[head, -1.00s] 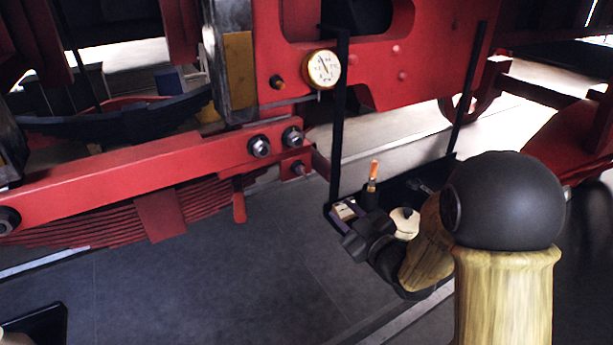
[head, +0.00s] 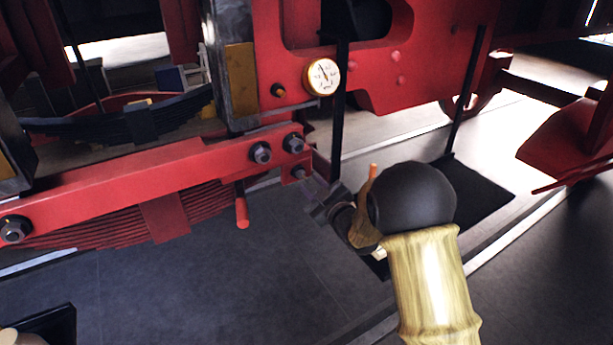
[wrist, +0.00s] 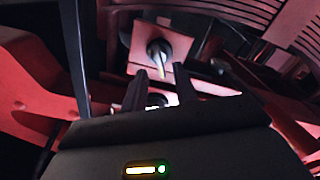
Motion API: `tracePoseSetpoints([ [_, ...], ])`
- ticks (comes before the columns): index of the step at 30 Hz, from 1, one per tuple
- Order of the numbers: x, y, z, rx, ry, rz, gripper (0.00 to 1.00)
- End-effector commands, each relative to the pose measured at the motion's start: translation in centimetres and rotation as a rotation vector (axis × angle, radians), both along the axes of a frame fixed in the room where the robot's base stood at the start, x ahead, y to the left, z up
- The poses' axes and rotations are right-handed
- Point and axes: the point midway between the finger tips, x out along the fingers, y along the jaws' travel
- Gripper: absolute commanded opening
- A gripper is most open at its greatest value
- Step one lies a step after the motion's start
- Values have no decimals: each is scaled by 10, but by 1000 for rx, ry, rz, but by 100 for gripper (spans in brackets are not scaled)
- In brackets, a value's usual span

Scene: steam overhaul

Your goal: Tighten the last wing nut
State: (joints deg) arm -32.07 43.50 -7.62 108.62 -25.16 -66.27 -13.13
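In the head view, a short stud with a dark nut-like end (head: 299,172) sticks out of a small red bracket below two large hex nuts. No wing shape can be made out on it. My gripper (head: 317,196) is just right of and below this stud, close to it, and I cannot tell if they touch. In the wrist view, my gripper's two dark fingers (wrist: 153,75) stand apart. A stud on a red plate (wrist: 160,52) shows beyond the fingertips. A small bright patch shows between the fingers; I cannot tell what it is.
Two hex nuts (head: 261,152) sit on the red beam (head: 140,185) above a leaf spring. A round gauge (head: 322,77) is on the red frame. A dark hanging tray (head: 480,195) is behind my arm.

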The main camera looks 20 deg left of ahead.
Motion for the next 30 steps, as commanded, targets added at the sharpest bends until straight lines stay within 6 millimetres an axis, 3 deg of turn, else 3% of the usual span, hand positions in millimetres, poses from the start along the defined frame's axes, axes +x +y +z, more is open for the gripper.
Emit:
tracePoseSetpoints([
  [7,19,23,1,1,1,0,29],
  [18,23,26,0,1,0,-1,29],
  [23,23,26,0,1,1,0,0],
  [30,22,26,0,6,7,0,0],
])
